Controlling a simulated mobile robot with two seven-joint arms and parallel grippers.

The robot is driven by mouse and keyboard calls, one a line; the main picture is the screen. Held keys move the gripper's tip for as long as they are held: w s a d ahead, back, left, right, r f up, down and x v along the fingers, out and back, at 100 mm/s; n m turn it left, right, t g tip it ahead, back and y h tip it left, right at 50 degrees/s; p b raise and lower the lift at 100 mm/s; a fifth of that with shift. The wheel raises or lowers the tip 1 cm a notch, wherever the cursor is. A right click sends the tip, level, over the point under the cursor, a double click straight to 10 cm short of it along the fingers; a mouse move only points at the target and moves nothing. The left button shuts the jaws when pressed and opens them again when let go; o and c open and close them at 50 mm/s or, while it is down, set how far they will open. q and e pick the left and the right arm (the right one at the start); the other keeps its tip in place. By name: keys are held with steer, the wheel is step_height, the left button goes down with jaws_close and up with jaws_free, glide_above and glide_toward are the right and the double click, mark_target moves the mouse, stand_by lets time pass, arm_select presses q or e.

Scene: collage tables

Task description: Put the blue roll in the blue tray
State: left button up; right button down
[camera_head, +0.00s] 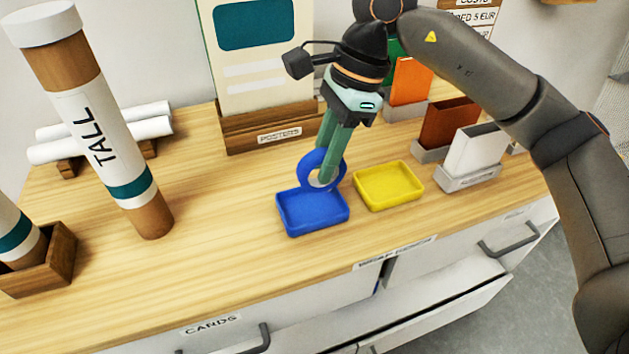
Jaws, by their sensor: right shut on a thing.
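The blue roll (309,160) is a ring-shaped roll held upright between the fingers of my right gripper (328,178). The gripper is shut on it and points down. The blue tray (311,211) is a shallow tray on the wooden table top, and its floor looks empty. The roll is at the tray's back right edge in the picture; I cannot tell whether it touches the tray. The fingers hide part of the roll. My left gripper is not in view.
A yellow tray (388,186) lies just right of the blue tray. A poster stand (268,131) is behind. Card holders (470,155) stand at the right. A tall tube (103,130) stands at the left. A drawer below is open.

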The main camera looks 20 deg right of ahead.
mark_target(314, 183)
steer(key=x, duration=0.5)
steer(key=shift+w, duration=0.1)
steer(key=shift+f, duration=0.1)
steer(key=c, duration=0.7)
jaws_free()
steer(key=shift+r, duration=0.25)
steer(key=v, duration=1.1)
steer(key=shift+d+r+p, duration=0.15)
steer(key=shift+r+p, duration=0.25)
